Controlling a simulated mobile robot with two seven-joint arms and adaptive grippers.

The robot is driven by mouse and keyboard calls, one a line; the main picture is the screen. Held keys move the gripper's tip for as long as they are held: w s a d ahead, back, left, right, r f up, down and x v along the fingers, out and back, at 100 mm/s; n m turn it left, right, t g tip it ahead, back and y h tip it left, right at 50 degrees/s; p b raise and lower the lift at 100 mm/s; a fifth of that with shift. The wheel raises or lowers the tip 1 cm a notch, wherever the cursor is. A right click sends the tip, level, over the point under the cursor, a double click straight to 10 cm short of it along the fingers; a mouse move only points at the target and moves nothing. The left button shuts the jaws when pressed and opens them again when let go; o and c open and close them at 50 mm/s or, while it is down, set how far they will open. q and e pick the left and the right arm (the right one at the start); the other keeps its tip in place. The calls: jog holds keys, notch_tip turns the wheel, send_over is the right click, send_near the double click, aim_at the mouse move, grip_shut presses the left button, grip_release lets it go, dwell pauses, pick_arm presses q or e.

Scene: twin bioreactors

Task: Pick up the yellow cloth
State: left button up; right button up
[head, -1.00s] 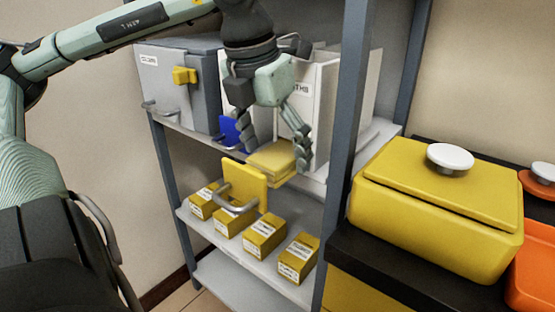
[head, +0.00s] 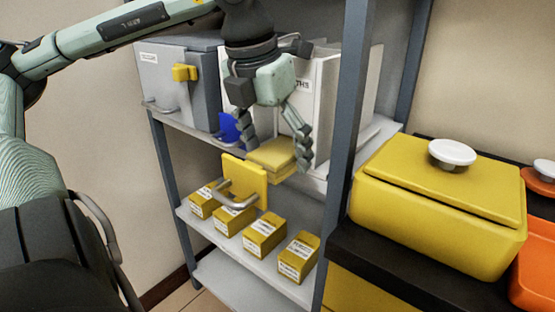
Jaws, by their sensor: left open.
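The yellow cloth (head: 272,157) is a folded, flat stack at the front edge of the upper shelf, in the middle of the head view. My left gripper (head: 274,148) comes down from above with its fingers spread, one on each side of the cloth. It is open, and the right finger is close to the cloth's right edge. Whether the fingers touch the cloth I cannot tell. My right gripper is not in view.
A yellow panel with a metal handle (head: 243,180) is just below and left of the cloth. Several yellow boxes (head: 264,234) line the lower shelf (head: 228,250). White and grey cabinets stand behind. A shelf post (head: 345,110) and a yellow lidded container (head: 430,220) are to the right.

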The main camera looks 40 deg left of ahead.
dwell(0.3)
pick_arm(q)
jog(key=c, duration=1)
jog(key=shift+c, duration=0.2)
